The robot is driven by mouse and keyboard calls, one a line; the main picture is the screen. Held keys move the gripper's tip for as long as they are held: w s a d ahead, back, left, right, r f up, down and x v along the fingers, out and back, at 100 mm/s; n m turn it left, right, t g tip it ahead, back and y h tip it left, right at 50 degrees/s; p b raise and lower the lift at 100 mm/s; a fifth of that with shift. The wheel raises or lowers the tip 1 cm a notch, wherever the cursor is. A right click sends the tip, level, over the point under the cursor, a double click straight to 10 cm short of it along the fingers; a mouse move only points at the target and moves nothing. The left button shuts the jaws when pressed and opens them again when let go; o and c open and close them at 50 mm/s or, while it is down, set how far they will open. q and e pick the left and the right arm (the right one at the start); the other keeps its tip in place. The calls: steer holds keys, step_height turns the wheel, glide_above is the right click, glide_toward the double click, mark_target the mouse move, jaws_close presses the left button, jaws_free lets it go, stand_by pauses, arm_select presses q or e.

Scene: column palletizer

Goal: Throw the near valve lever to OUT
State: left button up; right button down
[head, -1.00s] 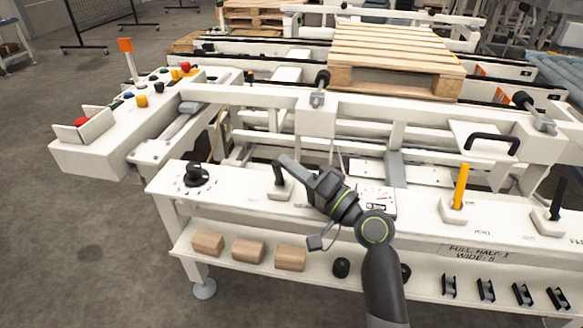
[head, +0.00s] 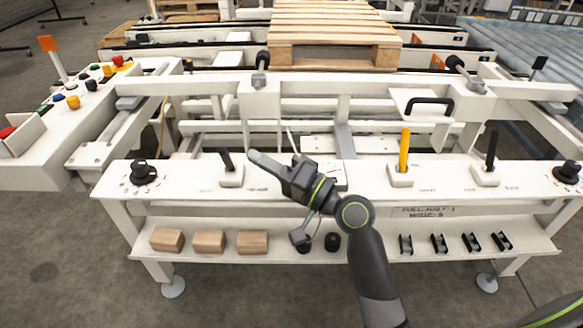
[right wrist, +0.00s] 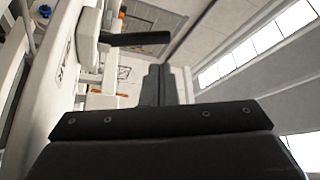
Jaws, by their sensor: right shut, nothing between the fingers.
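A black lever (head: 227,162) stands on a white base on the near panel (head: 330,180), leaning slightly left in the head view. Small labels flank it but are too small to read. A yellow lever (head: 404,150) and another black lever (head: 491,150) stand further right; I cannot tell by label which is the valve lever. My right gripper (head: 255,157) is shut and empty, its fingertips pointing left just right of the left black lever, seemingly apart from it. In the right wrist view the shut fingers (right wrist: 161,85) show below a black lever (right wrist: 138,38). My left gripper is out of view.
A black knob (head: 144,172) is at the panel's left end. The lower shelf holds wooden blocks (head: 210,241) and black clips (head: 438,243). Behind are the white machine frame, a black handle (head: 429,104) and a wooden pallet (head: 333,40). A button console (head: 70,105) is at left.

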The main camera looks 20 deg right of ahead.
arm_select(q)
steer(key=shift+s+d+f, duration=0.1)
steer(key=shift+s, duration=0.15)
arm_select(e)
steer(key=r+v, duration=0.2)
steer(key=v, duration=0.5)
steer(key=shift+s+d+f, duration=0.15)
steer(key=shift+s+d, duration=0.25)
steer(key=shift+d, duration=0.1)
